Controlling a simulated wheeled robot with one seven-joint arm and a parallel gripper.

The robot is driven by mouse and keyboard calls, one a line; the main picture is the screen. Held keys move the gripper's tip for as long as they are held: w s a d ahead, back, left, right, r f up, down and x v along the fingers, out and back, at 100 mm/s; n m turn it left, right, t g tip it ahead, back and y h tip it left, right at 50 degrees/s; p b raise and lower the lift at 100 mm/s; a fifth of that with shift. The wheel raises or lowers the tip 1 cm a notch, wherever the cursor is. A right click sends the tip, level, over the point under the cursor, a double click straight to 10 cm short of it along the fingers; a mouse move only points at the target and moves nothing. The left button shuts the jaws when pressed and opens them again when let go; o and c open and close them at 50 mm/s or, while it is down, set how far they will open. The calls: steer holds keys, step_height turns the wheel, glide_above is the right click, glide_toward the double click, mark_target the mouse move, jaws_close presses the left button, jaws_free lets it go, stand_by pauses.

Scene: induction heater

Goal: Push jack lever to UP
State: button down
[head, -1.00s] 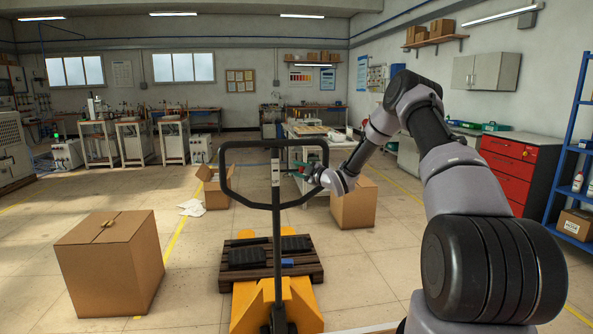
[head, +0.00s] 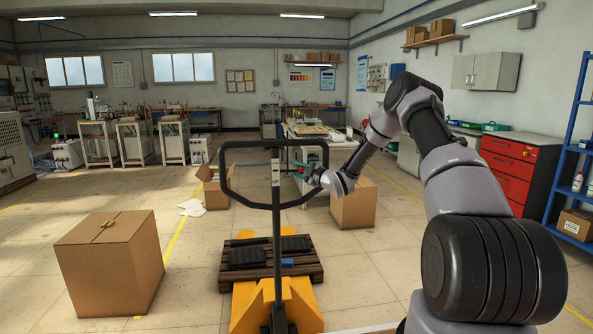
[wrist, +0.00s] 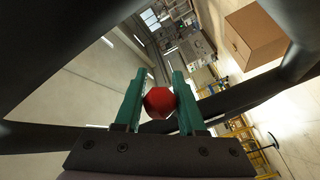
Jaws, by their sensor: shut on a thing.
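The pallet jack's black loop handle (head: 225,165) stands upright in the middle of the head view, above its yellow body (head: 247,305). My gripper (head: 299,170) is at the right side of the loop, with its green fingers reaching inward. In the wrist view my gripper (wrist: 155,100) has its green fingers on both sides of a red knob (wrist: 159,102), shut on it. The knob appears to belong to the jack lever. The black handle bars surround the fingers in the wrist view.
A dark wooden pallet (head: 313,270) with black pieces lies beyond the jack's yellow body. A large cardboard box (head: 108,265) stands at left, and another (head: 354,205) stands behind my gripper. Open floor lies between the jack and the left box.

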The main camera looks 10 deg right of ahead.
steer(key=f+m+t, duration=0.2)
steer(key=m, duration=0.1)
steer(key=f+m, duration=0.1)
steer(key=shift+a+t+y, duration=0.3)
steer(key=shift+a+t, duration=0.05)
steer(key=shift+t, duration=0.05)
steer(key=c, duration=0.5)
jaws_free()
steer(key=shift+s, duration=0.1)
steer(key=v, duration=1)
steer(key=shift+s+d+f, duration=0.1)
steer(key=shift+s+d, duration=0.15)
steer(key=shift+s, duration=0.05)
